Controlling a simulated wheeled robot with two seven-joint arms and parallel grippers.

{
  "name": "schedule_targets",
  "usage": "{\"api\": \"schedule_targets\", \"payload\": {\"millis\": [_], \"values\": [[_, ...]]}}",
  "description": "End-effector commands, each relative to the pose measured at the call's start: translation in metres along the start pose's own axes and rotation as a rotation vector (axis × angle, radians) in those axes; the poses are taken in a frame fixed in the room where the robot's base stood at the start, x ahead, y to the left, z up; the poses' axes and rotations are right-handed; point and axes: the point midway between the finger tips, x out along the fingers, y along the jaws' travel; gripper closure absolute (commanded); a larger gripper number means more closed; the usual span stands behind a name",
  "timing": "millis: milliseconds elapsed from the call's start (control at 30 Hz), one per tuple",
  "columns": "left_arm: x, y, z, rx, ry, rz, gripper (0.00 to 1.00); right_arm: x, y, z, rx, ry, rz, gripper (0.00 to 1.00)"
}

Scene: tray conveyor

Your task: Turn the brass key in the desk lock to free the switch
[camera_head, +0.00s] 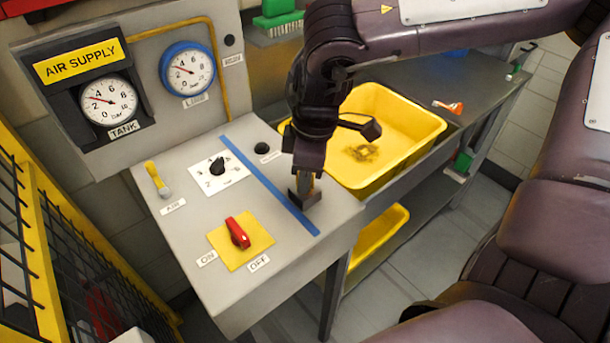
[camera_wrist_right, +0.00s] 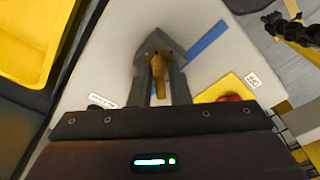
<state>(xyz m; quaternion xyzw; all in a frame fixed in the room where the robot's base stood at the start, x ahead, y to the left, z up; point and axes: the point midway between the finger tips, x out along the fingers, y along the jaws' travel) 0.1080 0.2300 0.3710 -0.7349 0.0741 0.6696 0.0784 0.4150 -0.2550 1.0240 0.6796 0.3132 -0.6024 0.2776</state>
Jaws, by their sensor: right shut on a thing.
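My right gripper (camera_head: 304,197) points down at the right side of the grey desk (camera_head: 190,190), beside the blue stripe. In the right wrist view its fingers are closed on the brass key (camera_wrist_right: 158,75). The lock under the key is hidden by the fingers. The red switch (camera_head: 238,232) sits on a yellow plate with ON and OFF labels, left of the gripper; it also shows partly in the wrist view (camera_wrist_right: 230,98). A dark jointed shape at the wrist view's upper right may be my left gripper; its jaws are unclear.
The desk also holds a black selector knob (camera_head: 217,166) and a yellow-handled lever (camera_head: 156,178). Gauges and an AIR SUPPLY sign (camera_head: 78,62) stand behind. A yellow bin (camera_head: 425,150) is close on the right, behind my forearm. A yellow mesh fence (camera_head: 75,260) is at left.

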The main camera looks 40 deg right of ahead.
Motion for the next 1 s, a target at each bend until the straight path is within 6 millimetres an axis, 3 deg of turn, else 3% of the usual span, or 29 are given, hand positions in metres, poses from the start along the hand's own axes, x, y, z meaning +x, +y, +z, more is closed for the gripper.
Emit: {"api": "schedule_targets", "payload": {"millis": [367,1000], "values": [[0.002,0.000,0.000,-0.001,0.000,0.000,1.00,0.001,0.000,0.000,0.021,0.000,0.003,1.00],[0.019,0.000,0.002,-0.001,-0.001,0.000,1.00,0.000,0.000,0.000,0.257,0.001,0.032,1.00]]}}
